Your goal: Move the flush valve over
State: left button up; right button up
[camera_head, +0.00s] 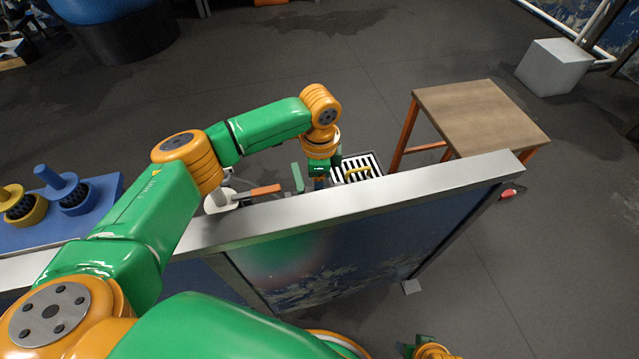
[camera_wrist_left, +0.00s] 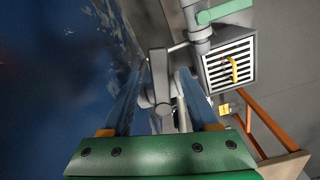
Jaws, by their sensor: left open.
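My left arm reaches over the top of a low wall, and its gripper (camera_head: 319,182) points down behind it, partly hidden by the wall's edge. In the left wrist view the blue fingers of this gripper (camera_wrist_left: 160,88) are apart, with a grey valve-like body (camera_wrist_left: 160,75) between or just beyond them; contact cannot be told. A green lever (camera_wrist_left: 224,10) sits on a grey pipe fitting nearby, and shows in the head view (camera_head: 297,178). An orange lever (camera_head: 262,190) lies to its left. Which lever belongs to the flush valve is not clear.
A slatted drain box (camera_head: 372,165) with a yellow handle stands right of the gripper. The grey-topped wall (camera_head: 400,192) runs close in front. A wooden table (camera_head: 478,115) stands at right. A blue board (camera_head: 85,215) with round fittings is at left. The floor behind is open.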

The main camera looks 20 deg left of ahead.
pick_arm(q)
grip_shut()
dwell(1.3)
